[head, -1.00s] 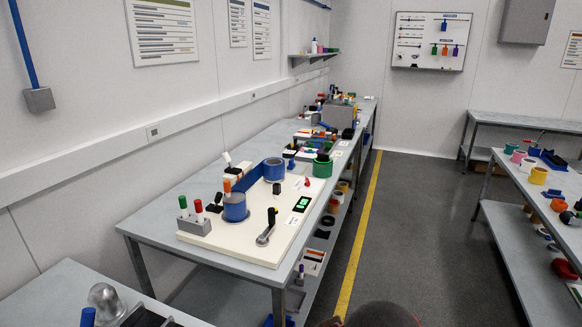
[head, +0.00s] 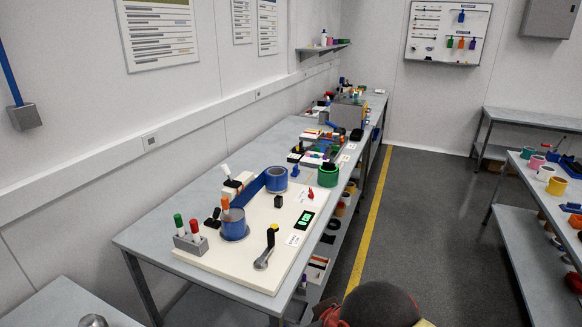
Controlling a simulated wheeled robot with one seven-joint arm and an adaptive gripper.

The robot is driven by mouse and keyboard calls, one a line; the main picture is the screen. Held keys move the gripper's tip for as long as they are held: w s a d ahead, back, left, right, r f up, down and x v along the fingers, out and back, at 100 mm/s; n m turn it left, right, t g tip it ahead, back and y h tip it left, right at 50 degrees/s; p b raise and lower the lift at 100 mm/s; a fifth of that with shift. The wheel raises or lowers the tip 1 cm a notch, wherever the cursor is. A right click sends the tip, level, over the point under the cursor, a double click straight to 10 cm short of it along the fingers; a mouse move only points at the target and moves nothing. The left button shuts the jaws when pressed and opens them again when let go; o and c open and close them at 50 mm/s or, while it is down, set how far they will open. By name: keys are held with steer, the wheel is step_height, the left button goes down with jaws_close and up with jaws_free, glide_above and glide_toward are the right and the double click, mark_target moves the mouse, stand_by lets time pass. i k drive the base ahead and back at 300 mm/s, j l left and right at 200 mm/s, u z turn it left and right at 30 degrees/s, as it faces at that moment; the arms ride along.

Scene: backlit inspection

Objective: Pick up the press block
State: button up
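I cannot tell for certain which thing is the press block. A small dark block (head: 278,201) stands on the white board (head: 208,262) on the long grey table, right of the blue cylinders, and may be it. Nothing touches this block. My gripper does not show. Only a dark rounded part, probably of my own arm, shows at the bottom edge, well short of the block.
On the board are a blue cup (head: 233,230), a blue ring (head: 275,181), a black-handled lever (head: 267,252), a green display (head: 305,220) and a marker holder (head: 190,244). A green roll (head: 327,176) stands beyond. The floor aisle (head: 420,230) right of the table is clear.

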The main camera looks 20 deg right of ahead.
mark_target(296, 173)
steer(key=i+l+u, duration=0.1)
steer(key=i+l, duration=0.5)
steer(key=l, duration=0.2)
steer(key=i+l+u, duration=0.15)
steer(key=i+l, duration=0.15)
steer(key=i+l+u, duration=0.1)
steer(key=i+l, duration=0.15)
steer(key=l, duration=0.3)
steer(key=i+l, duration=0.25)
steer(key=l, duration=0.2)
steer(key=i+l+u, duration=0.15)
steer(key=i+l, duration=0.15)
steer(key=l, duration=0.15)
steer(key=i+l+u, duration=0.1)
steer(key=l, duration=0.4)
steer(key=i+l, duration=0.3)
steer(key=l, duration=0.2)
steer(key=i+u, duration=0.05)
